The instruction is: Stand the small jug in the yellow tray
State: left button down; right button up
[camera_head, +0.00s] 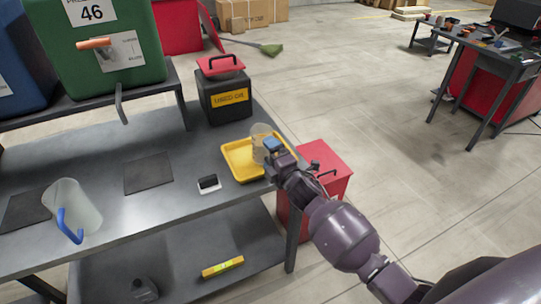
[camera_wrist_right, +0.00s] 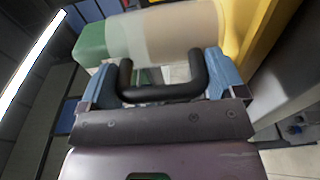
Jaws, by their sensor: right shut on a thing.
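The small jug (camera_head: 261,141) is clear and beige-tinted and stands about upright over the yellow tray (camera_head: 238,163). I cannot tell whether its base touches the tray floor. My right gripper (camera_head: 279,152) is at the jug's near right side. In the right wrist view, the jug's clear body (camera_wrist_right: 165,35) lies across the top, with the yellow tray (camera_wrist_right: 249,22) close to its right end. There the blue fingers of my right gripper (camera_wrist_right: 163,85) are at the jug's black handle (camera_wrist_right: 160,92), shut on it. My left gripper is not in view.
A larger clear jug (camera_head: 75,205) with a blue handle stands at the left of the grey bench (camera_head: 160,205). A small black-and-white item (camera_head: 209,184) lies left of the tray. A black used-oil box (camera_head: 224,97) stands behind it. A red cabinet (camera_head: 327,172) is beside the bench.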

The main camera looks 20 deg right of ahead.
jog(key=shift+f, duration=0.4)
jog(key=shift+f+b, duration=0.2)
jog(key=shift+b, duration=0.1)
jog(key=o, duration=0.8)
jog(key=shift+c, duration=0.2)
jog(key=shift+r+p, duration=0.35)
jog(key=shift+r, duration=0.15)
jog(key=s+d, duration=0.1)
jog(key=s, duration=1.1)
jog(key=shift+d+p, duration=0.35)
jog(key=shift+p, duration=0.05)
